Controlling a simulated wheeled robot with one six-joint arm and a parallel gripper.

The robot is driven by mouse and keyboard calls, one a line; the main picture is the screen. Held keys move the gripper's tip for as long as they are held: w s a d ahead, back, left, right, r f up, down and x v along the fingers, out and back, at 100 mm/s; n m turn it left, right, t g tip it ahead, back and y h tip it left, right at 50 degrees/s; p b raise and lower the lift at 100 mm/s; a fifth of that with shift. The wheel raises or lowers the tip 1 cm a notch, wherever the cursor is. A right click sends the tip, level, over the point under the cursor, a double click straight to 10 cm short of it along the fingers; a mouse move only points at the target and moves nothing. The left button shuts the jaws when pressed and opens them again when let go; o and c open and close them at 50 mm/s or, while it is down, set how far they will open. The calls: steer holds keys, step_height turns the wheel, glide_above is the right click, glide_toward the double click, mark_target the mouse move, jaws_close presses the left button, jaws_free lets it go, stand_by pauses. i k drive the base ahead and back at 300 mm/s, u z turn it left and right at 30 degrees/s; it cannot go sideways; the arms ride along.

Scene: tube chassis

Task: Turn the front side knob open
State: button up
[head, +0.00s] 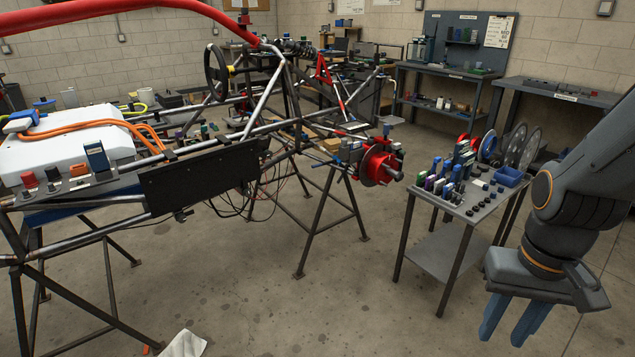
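A tube chassis (130,225) stands on metal stands at left and centre. I cannot tell which of these, if any, is the front side knob. A red wheel hub (382,165) is at the chassis's right end. My gripper (508,336) hangs at the lower right, its two blue fingers pointing down. The fingers stand apart with nothing seen between them. It is far from the chassis and touches nothing.
A grey cart (440,262) with bottles, discs and small parts stands between my arm and the hub. A white cloth (184,345) lies on the floor at the bottom. Workbenches (450,75) line the back wall. The floor in front of the chassis is mostly clear.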

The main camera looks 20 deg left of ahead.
mark_target(247, 192)
steer(key=z, duration=0.2)
steer(key=i, duration=1.05)
steer(key=u, duration=1.95)
steer(key=i, duration=0.45)
